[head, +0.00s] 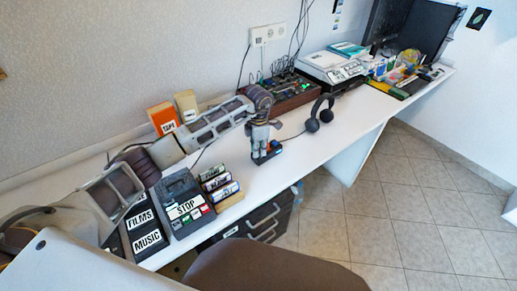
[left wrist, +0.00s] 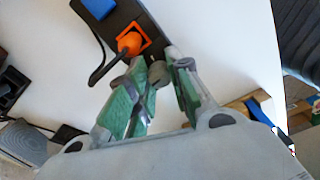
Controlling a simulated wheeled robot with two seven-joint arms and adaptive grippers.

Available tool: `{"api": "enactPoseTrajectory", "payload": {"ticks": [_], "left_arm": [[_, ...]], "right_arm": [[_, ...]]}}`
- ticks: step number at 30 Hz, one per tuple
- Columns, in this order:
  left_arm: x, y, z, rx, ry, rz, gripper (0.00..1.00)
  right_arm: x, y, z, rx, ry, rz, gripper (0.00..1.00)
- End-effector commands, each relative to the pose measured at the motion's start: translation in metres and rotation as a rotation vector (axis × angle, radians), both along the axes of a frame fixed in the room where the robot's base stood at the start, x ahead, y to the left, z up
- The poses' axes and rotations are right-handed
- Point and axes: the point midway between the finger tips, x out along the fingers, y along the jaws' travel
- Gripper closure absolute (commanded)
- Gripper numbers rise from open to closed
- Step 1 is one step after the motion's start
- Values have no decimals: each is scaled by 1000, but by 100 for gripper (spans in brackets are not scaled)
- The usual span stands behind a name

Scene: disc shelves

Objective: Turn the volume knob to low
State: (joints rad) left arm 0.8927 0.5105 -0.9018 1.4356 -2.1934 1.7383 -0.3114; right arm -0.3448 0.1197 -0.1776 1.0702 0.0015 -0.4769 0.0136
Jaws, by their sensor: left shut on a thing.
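My left gripper (head: 261,149) reaches down over a small dark box (head: 268,157) near the front edge of the desk. In the left wrist view the box (left wrist: 119,20) carries an orange square with an orange plug and black cable, and a blue part. A grey round knob (left wrist: 157,73) at the near end of the box sits between my green-padded fingers, which are shut on it. No level marks can be read around the knob, and its lower side is partly hidden. My right gripper is out of view.
Headphones (head: 320,115) lie right of the box. A STOP recorder (head: 184,204), several cassettes (head: 218,180) and FILMS and MUSIC boxes (head: 144,231) stand left. A mixer-like panel (head: 291,91) is behind. A chair back (head: 275,268) is in front.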

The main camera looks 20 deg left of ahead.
Motion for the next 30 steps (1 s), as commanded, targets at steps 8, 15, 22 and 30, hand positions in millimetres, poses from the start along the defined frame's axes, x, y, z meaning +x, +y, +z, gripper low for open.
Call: {"api": "enactPoseTrajectory", "payload": {"ticks": [8,15,22,30], "left_arm": [[0,0,0,0,0,8,100],[0,0,1,-1,-1,58,100],[0,1,1,1,0,169,100],[0,1,1,1,0,358,100]], "right_arm": [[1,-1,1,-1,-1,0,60],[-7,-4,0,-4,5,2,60],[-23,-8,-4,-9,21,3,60],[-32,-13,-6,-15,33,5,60]]}}
